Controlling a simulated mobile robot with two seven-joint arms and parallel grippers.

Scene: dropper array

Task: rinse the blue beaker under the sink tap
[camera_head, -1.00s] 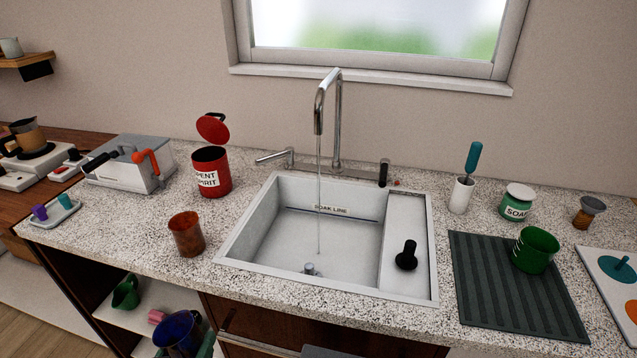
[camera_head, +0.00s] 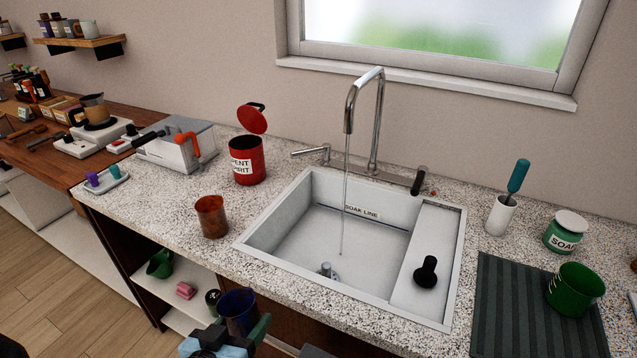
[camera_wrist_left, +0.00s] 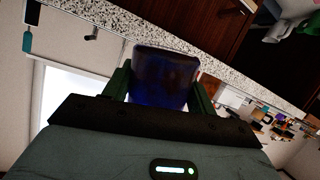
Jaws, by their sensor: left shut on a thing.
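The dark blue beaker (camera_head: 238,311) is low in the head view, in front of the counter's front edge. My left gripper (camera_head: 243,330) is shut on it. In the left wrist view the beaker (camera_wrist_left: 163,75) sits between the two green fingers of my left gripper (camera_wrist_left: 162,88). The sink (camera_head: 335,240) is set in the counter to the right of the beaker and above it in the picture. The tap (camera_head: 366,115) arches over the sink, and a thin stream of water (camera_head: 343,205) falls from it into the basin. My right gripper is not in view.
A brown beaker (camera_head: 211,217) stands left of the sink near the counter edge. A red spirit can (camera_head: 246,162) with its lid up stands behind it. A green beaker (camera_head: 575,289) sits on the dark ribbed mat (camera_head: 500,300) at right. A black plunger-like object (camera_head: 426,272) is on the sink's right ledge.

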